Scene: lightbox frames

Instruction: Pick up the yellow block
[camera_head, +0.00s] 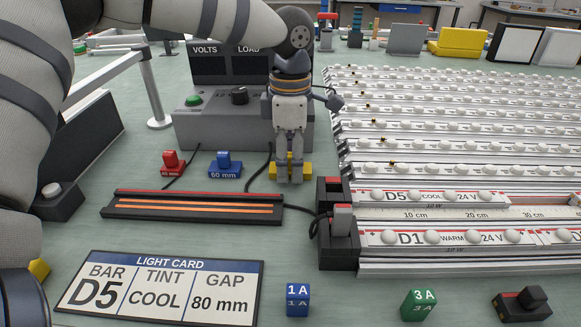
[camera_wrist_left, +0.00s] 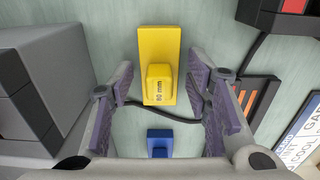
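The yellow block (camera_head: 307,170) sits on the bench in front of the grey control box, partly hidden behind my left gripper in the head view. In the left wrist view the yellow block (camera_wrist_left: 160,85) shows a raised knob marked "80 mm" on a flat base. My left gripper (camera_head: 291,178) points down over it. In the wrist view the left gripper's fingers (camera_wrist_left: 160,95) are spread on either side of the knob, with gaps on both sides. My right gripper is not in view.
Blue 60 mm block (camera_head: 225,166) and red block (camera_head: 172,164) stand to the left. The grey control box (camera_head: 215,120) is behind. A black slotted tray (camera_head: 190,208) lies in front, and white light bars (camera_head: 430,196) fill the right.

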